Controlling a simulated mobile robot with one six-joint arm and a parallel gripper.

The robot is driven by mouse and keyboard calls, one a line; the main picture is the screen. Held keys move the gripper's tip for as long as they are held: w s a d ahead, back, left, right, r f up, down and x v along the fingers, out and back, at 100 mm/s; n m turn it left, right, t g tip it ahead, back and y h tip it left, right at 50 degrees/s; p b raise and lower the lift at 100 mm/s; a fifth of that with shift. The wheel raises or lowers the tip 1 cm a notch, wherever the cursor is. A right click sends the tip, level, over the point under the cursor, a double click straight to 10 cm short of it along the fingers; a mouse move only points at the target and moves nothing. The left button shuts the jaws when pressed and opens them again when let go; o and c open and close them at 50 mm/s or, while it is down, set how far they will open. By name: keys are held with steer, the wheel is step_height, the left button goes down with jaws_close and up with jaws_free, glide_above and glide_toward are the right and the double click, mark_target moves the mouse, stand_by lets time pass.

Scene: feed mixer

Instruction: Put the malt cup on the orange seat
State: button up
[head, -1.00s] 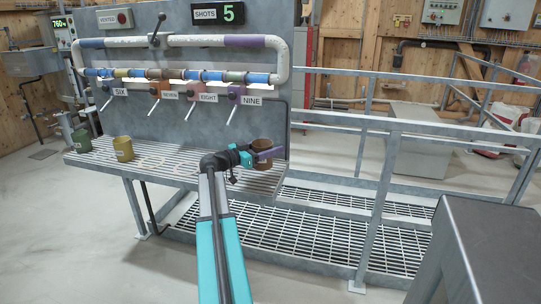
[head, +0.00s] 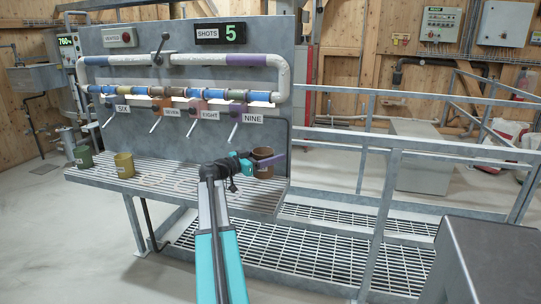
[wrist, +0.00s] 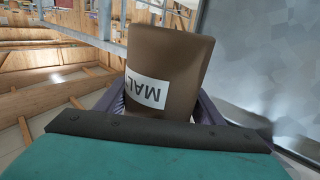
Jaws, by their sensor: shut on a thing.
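The malt cup (head: 263,165) is a brown cup; in the wrist view its white label reading "MAL" (wrist: 147,92) appears upside down. My gripper (head: 268,161), with purple fingers, is shut around the cup's sides. It holds the cup in front of the panel, by the right end of the slatted bench (head: 220,185) in the head view. I cannot tell its exact height above the bench. Faint coloured marks show on the slats, but I cannot make out the orange seat for sure. My arm hides part of the bench.
A green cup (head: 83,158) and a mustard cup (head: 124,165) stand at the bench's left. Levers labelled SIX to NINE (head: 236,125) hang from the pipe above. Metal railing (head: 385,200) and a grey box (head: 485,260) are on the right.

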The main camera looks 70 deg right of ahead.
steer(key=shift+w, duration=0.1)
steer(key=w+a+f+n+t+h, duration=0.1)
steer(key=w+a+f+n+t, duration=0.2)
steer(key=w+a, duration=0.8)
steer(key=w+a+f+n+t+h, duration=0.15)
steer(key=w+a+f+t, duration=0.25)
steer(key=w+a, duration=0.7)
steer(key=w+a+f+n+t+h, duration=0.1)
steer(key=w+a+f+n+t, duration=0.25)
steer(key=w+a, duration=0.75)
steer(key=w+a+f+n+t+y, duration=0.1)
steer(key=w+a+f+n+t, duration=0.15)
steer(key=a, duration=0.95)
steer(key=w+a+f+n+t, duration=0.1)
steer(key=w+a+f+t, duration=0.25)
steer(key=a, duration=0.85)
steer(key=a+f+n+t+y, duration=0.3)
steer(key=a+t, duration=0.2)
steer(key=a, duration=1.6)
steer(key=shift+s+a+f, duration=0.15)
steer(key=shift+s+a, duration=0.05)
steer(key=shift+s, duration=0.2)
